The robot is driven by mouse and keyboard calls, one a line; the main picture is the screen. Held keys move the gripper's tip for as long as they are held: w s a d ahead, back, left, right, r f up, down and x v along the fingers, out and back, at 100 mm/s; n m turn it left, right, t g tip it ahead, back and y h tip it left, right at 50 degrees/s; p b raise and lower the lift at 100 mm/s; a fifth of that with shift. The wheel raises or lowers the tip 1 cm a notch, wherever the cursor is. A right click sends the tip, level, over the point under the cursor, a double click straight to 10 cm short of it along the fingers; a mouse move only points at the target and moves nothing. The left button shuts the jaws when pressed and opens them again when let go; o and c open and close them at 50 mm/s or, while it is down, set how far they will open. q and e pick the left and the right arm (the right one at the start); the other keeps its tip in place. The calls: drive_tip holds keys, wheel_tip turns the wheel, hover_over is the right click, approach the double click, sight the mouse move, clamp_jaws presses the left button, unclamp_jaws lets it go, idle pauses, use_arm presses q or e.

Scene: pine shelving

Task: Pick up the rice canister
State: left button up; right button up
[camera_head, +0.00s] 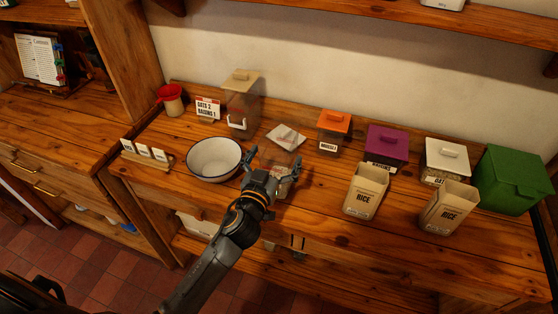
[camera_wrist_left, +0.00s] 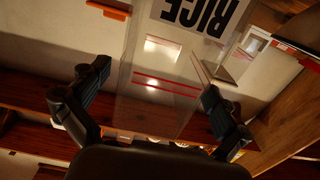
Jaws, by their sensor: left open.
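A clear canister (camera_head: 280,157) stands on the wooden counter right of the white bowl, partly hidden by my left gripper (camera_head: 267,185). In the left wrist view the clear canister (camera_wrist_left: 155,95) carries a white RICE label (camera_wrist_left: 195,14), seen upside down, and red lines. My left gripper's fingers (camera_wrist_left: 155,85) are open, one on each side of the canister. I cannot tell whether they touch it. Two beige cartons marked RICE, one (camera_head: 365,192) and another (camera_head: 448,208), stand further right. My right gripper is not in view.
The white bowl (camera_head: 214,158) is close left of the gripper. Behind stand a tan-lidded clear canister (camera_head: 241,100), an orange-lidded one (camera_head: 333,128), a purple-lidded one (camera_head: 387,145) and a white-lidded one (camera_head: 446,160). A green box (camera_head: 512,180) stands at far right. The counter (camera_head: 315,205) is bare just right of the gripper.

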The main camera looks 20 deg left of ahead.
use_arm(q)
drive_tip(key=w, duration=0.2)
drive_tip(key=shift+w+d, duration=0.1)
drive_tip(key=shift+w, duration=0.2)
drive_tip(key=c, duration=1.9)
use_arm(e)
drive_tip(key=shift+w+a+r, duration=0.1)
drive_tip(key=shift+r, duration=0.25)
